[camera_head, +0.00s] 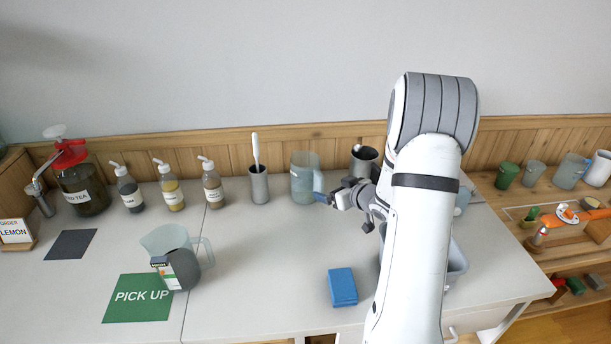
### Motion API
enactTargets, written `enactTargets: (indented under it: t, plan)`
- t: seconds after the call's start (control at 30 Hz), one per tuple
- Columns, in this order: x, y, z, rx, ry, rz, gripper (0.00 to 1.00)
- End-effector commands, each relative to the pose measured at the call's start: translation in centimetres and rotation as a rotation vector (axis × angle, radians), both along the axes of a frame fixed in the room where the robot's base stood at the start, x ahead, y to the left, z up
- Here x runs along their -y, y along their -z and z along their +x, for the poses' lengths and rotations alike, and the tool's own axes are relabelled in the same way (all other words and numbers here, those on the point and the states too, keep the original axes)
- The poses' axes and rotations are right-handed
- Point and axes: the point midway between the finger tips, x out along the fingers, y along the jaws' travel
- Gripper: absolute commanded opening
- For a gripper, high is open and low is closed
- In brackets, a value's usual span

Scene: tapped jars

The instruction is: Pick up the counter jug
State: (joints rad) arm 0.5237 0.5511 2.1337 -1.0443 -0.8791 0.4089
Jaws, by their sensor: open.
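A translucent blue-grey jug (303,188) stands upright at the back of the counter, its handle side to the right. My gripper (329,198) is open at the right of this jug, close to its handle. The overlap hides whether the fingers touch the handle or surround it. A second translucent jug (165,238) with a handle on its right stands further forward on the left, by the green PICK UP mat (128,313). A dark rounded shape with a label covers part of its front.
A metal pot holding a white-handled tool (259,186) stands left of the back jug, and a metal cup (362,160) right of it. Labelled pump bottles (171,188) and a tea jar (84,190) line the back left. A blue sponge (342,287) lies in front. The middle counter is clear.

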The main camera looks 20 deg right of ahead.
Motion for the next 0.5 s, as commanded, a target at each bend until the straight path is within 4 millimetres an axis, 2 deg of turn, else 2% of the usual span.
enactTargets:
  t: [0.17, 0.5]
  plan:
    - [-0.3, 0.6, 0.7, 0.014, -0.025, 0.027, 0.93]
    - [-2.1, 1.0, 4.5, 0.014, -0.026, 0.025, 0.93]
